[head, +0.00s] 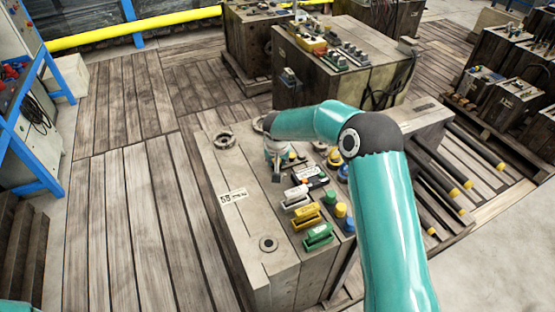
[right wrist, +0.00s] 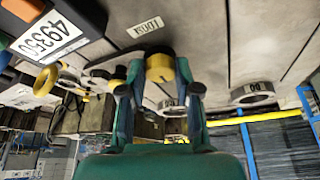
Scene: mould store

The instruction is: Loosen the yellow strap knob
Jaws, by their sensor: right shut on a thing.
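The yellow strap knob (right wrist: 160,68) is a short yellow cylinder with a dark face edge, on the grey-brown mould block's surface. It sits between the two fingers of my right gripper (right wrist: 160,90) in the right wrist view, and the fingers are closed on its sides. In the head view my right gripper (head: 277,172) reaches down onto the top of the mould block (head: 245,222), and the gripper and arm hide the knob there. My left gripper is not in view.
White, yellow (head: 306,217) and green (head: 318,236) handles stand on the block near the gripper, with blue and yellow caps beside them. A metal ring (head: 224,140) lies at the block's far left. Dark yellow-tipped bars (head: 440,170) lie to the right. Plank floor is clear at left.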

